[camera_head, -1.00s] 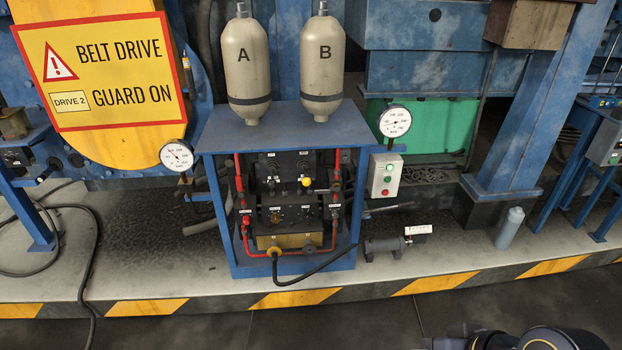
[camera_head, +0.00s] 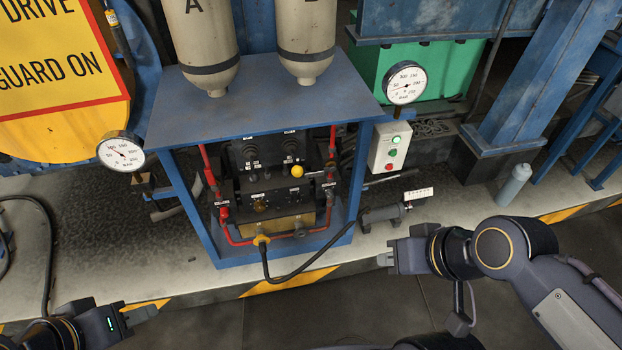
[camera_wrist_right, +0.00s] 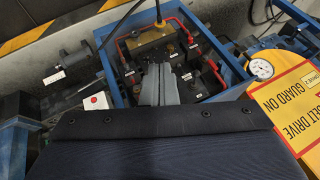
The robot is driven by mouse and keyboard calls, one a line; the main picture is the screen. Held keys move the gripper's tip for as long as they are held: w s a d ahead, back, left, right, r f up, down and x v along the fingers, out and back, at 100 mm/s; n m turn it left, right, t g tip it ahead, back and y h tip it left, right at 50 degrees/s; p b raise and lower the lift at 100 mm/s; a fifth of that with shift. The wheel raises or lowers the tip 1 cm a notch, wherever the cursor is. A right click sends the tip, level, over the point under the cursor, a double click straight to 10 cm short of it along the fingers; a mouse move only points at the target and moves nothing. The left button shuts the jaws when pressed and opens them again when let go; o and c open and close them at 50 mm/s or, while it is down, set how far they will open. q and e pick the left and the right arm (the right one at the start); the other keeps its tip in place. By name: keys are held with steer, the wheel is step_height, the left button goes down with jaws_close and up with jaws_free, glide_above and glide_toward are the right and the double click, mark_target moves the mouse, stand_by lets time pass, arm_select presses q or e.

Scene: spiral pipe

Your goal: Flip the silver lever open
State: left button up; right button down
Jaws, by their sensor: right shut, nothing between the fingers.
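A blue-framed cabinet (camera_head: 190,215) holds black valve blocks (camera_head: 262,190) with red pipes and small fittings.
Two dials (camera_head: 121,151) (camera_head: 405,83) flank the cabinet. A button box (camera_head: 390,146) is on its right, with a grey cylinder (camera_head: 380,216) below. A black hose (camera_head: 300,275) loops out in front. A grey bottle (camera_head: 514,184) stands far right. The floor in front is open.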

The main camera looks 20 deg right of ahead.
steer(key=w+a+f+m+t+b, duration=0.2)
steer(key=w+f+m+b, duration=0.45)
steer(key=w, duration=0.55)
steer(key=w+a+f+m+t+b, duration=0.1)
steer(key=w+f+m+t+b, duration=0.1)
steer(key=w+f+m+b, duration=0.55)
steer(key=w+d+f+m+t+h+b, duration=0.1)
steer(key=w+f+m+t+h+b, duration=0.3)
steer(key=w+f+m, duration=1.2)
step_height(320, 180, down, 2)
steer(key=m+b, duration=0.2)
steer(key=m, duration=0.2)
steer(key=shift+w+d+m+t, duration=0.15)
steer(key=shift+d+m+t, duration=0.15)
steer(key=shift+m, duration=0.1)
steer(key=shift+w+f+b, duration=0.1)
steer(key=shift+b, duration=0.2)
